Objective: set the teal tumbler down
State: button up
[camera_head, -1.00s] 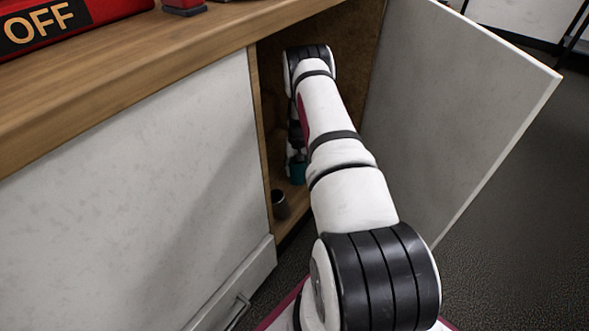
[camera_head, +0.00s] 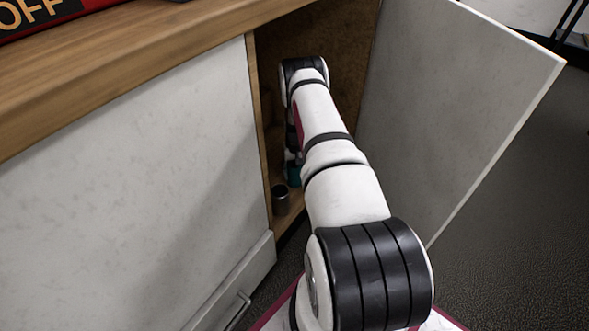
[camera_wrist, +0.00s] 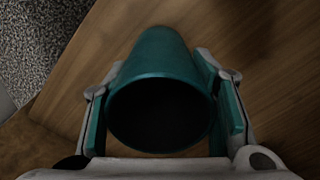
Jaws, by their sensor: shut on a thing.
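The teal tumbler (camera_wrist: 160,55) is between the two fingers of my gripper (camera_wrist: 160,75) in the wrist view, with its dark open mouth facing the camera. My gripper is shut on it from both sides. Behind it is the wooden cabinet floor (camera_wrist: 260,65); I cannot tell whether the tumbler's base touches it. In the head view only a small piece of the teal tumbler (camera_head: 294,175) shows low inside the cabinet, mostly hidden by my arm.
The white cabinet door (camera_head: 445,115) stands open on the right. The wooden countertop (camera_head: 160,62) overhangs on the left. Carpet shows beyond the board's edge in the wrist view.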

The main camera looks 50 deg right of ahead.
jog(key=o, duration=1.3)
jog(key=shift+r, duration=0.15)
notch_tip(320, 180, up, 8)
jog(key=p, duration=0.3)
jog(key=shift+r, duration=0.25)
